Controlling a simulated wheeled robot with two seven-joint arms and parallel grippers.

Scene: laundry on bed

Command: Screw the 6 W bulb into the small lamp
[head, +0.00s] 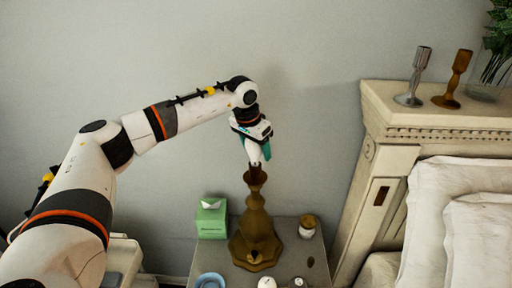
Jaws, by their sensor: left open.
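The small lamp (257,222) is a brown, turned stand without a shade, upright on the grey nightstand. My left gripper (257,160) points down right above the lamp's top, and its fingers have teal parts. Its jaws are open. A small white shape shows between or beside the fingers; I cannot tell whether it is the bulb or part of the gripper. Another white rounded thing (267,283) at the nightstand's front edge is cut off by the frame, and I cannot tell whether it is a bulb. My right gripper is not in view.
On the nightstand (286,255) are a green tissue box (211,220), a jar with a brown lid (307,228), a blue ring-shaped dish (210,281) and a small item (299,282). The bed's headboard (405,100) stands close on the right, with two candlesticks on top. A wall is behind.

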